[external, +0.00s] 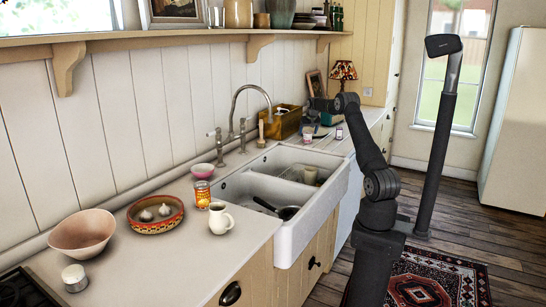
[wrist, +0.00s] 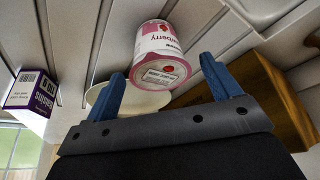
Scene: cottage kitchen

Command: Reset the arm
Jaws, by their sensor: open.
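My gripper (external: 318,107) is at the far end of the counter, above the drainboard beyond the sink. In the wrist view its two blue fingers (wrist: 161,68) stand apart with nothing clamped between them. A white and pink yogurt cup (wrist: 160,50) lies just beyond the fingertips in that view. It also shows as a small cup (external: 308,134) on the drainboard below the gripper in the external view. I cannot tell exactly how far the fingers are from the cup.
A purple and white box (wrist: 30,95) is near the cup; it also stands on the drainboard (external: 339,132). A wooden crate (external: 286,122) is by the wall. The double sink (external: 290,230) lies nearer, with a tap (external: 238,100). A mug (external: 221,219) and bowls occupy the near counter.

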